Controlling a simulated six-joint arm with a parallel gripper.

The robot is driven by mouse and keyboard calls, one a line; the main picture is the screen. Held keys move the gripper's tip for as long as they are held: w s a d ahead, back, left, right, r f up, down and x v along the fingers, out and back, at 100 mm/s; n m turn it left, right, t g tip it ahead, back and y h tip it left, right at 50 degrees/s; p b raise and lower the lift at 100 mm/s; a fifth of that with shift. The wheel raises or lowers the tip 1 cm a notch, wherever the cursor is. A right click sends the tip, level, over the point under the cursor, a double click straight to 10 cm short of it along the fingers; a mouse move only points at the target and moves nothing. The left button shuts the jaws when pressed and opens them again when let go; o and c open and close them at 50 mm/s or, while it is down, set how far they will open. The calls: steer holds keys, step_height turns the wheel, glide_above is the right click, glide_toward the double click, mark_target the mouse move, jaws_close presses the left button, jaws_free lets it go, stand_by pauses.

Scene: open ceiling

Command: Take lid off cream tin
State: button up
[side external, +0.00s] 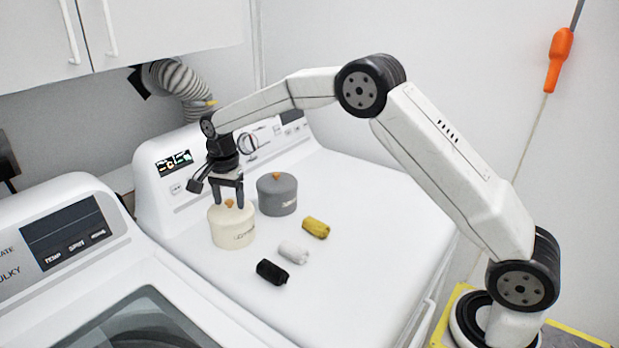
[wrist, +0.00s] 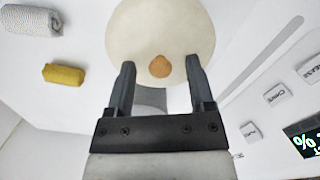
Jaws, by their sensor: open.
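The cream tin (side external: 232,234) stands upright on the white machine top, with its lid (side external: 218,212) on and a small orange-brown knob (side external: 229,203) in the middle. My gripper (side external: 228,206) points down over the lid, its two fingers on either side of the knob. In the wrist view the round cream lid (wrist: 150,25) lies beyond the fingertips, and the knob (wrist: 160,66) shows between the open fingers (wrist: 160,64). The fingers look apart from the knob. Whether the fingertips touch the lid is unclear.
A grey tin (side external: 277,194) with an orange knob stands close right of the cream tin. Rolled cloths, yellow (side external: 316,228), white (side external: 294,251) and black (side external: 271,272), lie in front. The control panel (side external: 180,165) rises behind. The machine top's right side is clear.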

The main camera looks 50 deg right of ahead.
jaws_close()
steer(key=shift+r, duration=0.1)
stand_by(0.3)
steer(key=shift+r, duration=0.8)
steer(key=s+r, duration=1.1)
steer(key=s, duration=0.3)
steer(key=shift+d, duration=0.2)
steer(key=shift+r, duration=0.1)
